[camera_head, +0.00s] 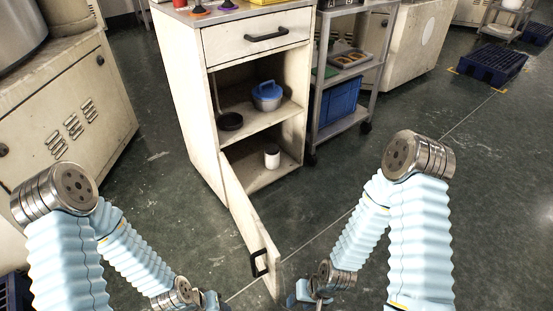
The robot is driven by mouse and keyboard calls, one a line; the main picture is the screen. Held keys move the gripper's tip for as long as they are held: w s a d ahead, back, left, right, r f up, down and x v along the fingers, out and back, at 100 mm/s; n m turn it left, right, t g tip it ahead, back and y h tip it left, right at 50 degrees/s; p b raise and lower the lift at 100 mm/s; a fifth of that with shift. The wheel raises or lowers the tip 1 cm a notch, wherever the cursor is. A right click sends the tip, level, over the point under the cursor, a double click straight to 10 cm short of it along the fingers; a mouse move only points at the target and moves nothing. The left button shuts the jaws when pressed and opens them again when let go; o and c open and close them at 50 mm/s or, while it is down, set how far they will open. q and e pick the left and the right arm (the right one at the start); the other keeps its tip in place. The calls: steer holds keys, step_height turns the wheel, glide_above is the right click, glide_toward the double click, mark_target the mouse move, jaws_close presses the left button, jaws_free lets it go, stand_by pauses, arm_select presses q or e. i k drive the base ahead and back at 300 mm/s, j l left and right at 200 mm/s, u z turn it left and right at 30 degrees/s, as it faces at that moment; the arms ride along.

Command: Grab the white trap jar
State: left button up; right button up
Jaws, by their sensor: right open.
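A small white jar (272,157) with a dark lid stands upright on the bottom shelf of the cream cabinet (196,110). The cabinet door (247,232) hangs open toward me. My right gripper (308,296) is low at the bottom edge of the view, just right of the door's end and well apart from the jar. It is open, and I see nothing in it. My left gripper (208,300) shows only in part at the bottom edge, left of the door; its fingers are hard to make out.
A blue-lidded pot (266,95) and a dark pan (230,121) sit on the shelf above. The door's black handle (260,263) sticks out near my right gripper. A metal cart with a blue crate (340,103) stands right of the cabinet.

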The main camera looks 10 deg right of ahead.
mark_target(272, 162)
steer(key=k+l+u, duration=0.1)
steer(key=l+u, duration=0.15)
steer(key=l, duration=1.9)
steer(key=i+l+u, duration=0.25)
steer(key=i+l, duration=1.25)
steer(key=i, duration=0.15)
steer(key=i+l, duration=0.2)
steer(key=i, duration=0.2)
